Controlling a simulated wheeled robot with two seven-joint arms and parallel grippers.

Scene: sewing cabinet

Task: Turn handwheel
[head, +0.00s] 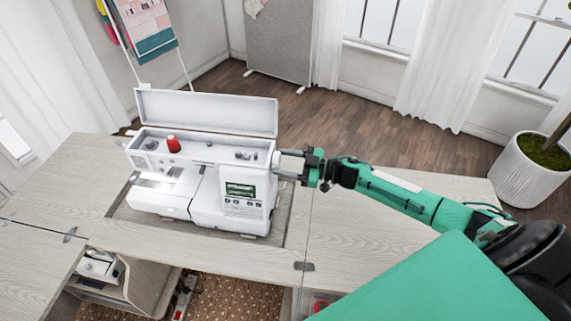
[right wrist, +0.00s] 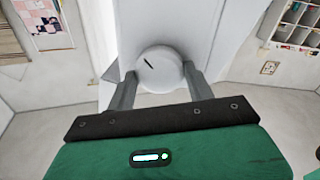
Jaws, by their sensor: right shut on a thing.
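The white sewing machine (head: 225,207) stands upright in the cabinet's opening with its top lid (head: 207,112) raised. Its handwheel (right wrist: 160,69) is a white round knob with a short dark mark slanting from upper left to lower right. My right gripper (head: 283,163) reaches the machine's right side, and in the right wrist view (right wrist: 160,80) its two grey fingers sit on either side of the handwheel, shut on it. In the head view the handwheel is mostly hidden by the fingers. My left gripper is not in view.
The wooden cabinet top (head: 350,222) has clear room to the machine's right, below my right arm. A red thread spool (head: 173,144) sits in the machine's top. A white planter (head: 528,165) stands on the floor at the far right.

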